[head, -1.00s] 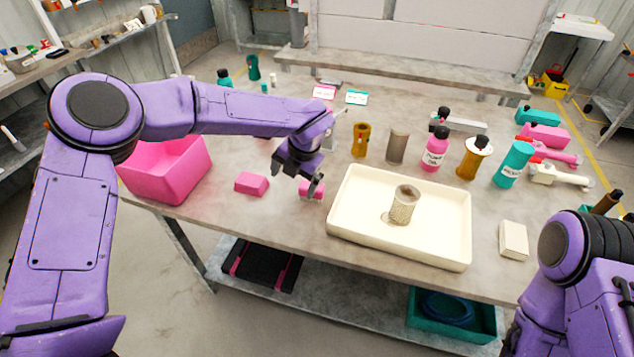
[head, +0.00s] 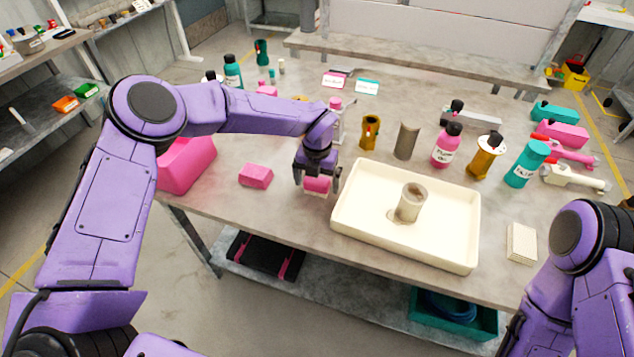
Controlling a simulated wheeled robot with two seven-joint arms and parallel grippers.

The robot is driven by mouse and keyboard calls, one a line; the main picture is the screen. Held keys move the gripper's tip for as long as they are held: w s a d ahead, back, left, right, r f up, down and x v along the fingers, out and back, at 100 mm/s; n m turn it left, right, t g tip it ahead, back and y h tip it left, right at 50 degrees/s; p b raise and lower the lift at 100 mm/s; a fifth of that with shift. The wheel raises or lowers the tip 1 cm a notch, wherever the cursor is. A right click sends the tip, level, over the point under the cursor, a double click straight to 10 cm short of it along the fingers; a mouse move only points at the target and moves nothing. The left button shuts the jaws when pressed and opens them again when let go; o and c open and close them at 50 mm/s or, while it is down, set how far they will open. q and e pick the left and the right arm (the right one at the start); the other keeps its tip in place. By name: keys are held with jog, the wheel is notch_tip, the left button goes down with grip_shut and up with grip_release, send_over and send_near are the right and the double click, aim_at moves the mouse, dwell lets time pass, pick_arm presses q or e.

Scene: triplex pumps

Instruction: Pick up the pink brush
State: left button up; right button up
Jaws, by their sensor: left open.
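A small pink piece with a pale lower edge, which looks like the pink brush (head: 317,186), is on the table just left of the cream tray (head: 346,236). My left gripper (head: 316,180) points down over it, with one finger on either side. The jaws are open, and I cannot tell whether the fingers touch the brush. The gripper hides its top. A second pink block (head: 256,175) lies to the left, apart from the gripper. Of my right arm only upper links show at the lower right; its gripper is out of view.
A pink bin (head: 185,165) stands at the table's left edge. The tray holds a metal cylinder (head: 411,203). Behind are a brown cup (head: 370,132), a grey cylinder (head: 407,141) and several bottles. A pale stack (head: 521,243) lies right of the tray.

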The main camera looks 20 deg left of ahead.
aim_at(317, 180)
pick_arm(q)
jog(key=c, duration=1)
jog(key=shift+r, duration=0.1)
jog(key=shift+r, duration=0.2)
notch_tip(317, 180, up, 3)
jog(key=shift+s+f+b, duration=0.1)
jog(key=shift+b, duration=0.4)
jog(key=s+r+b, duration=0.1)
jog(key=s+r, duration=0.2)
jog(key=s, duration=0.1)
jog(key=s+d+r+b, duration=0.1)
jog(key=s+r, duration=0.2)
jog(key=s, duration=0.2)
jog(key=s+r+b, duration=0.2)
jog(key=s+r, duration=0.1)
jog(key=s, duration=0.1)
jog(key=shift+s+d+r, duration=0.3)
jog(key=shift+s+d, duration=0.1)
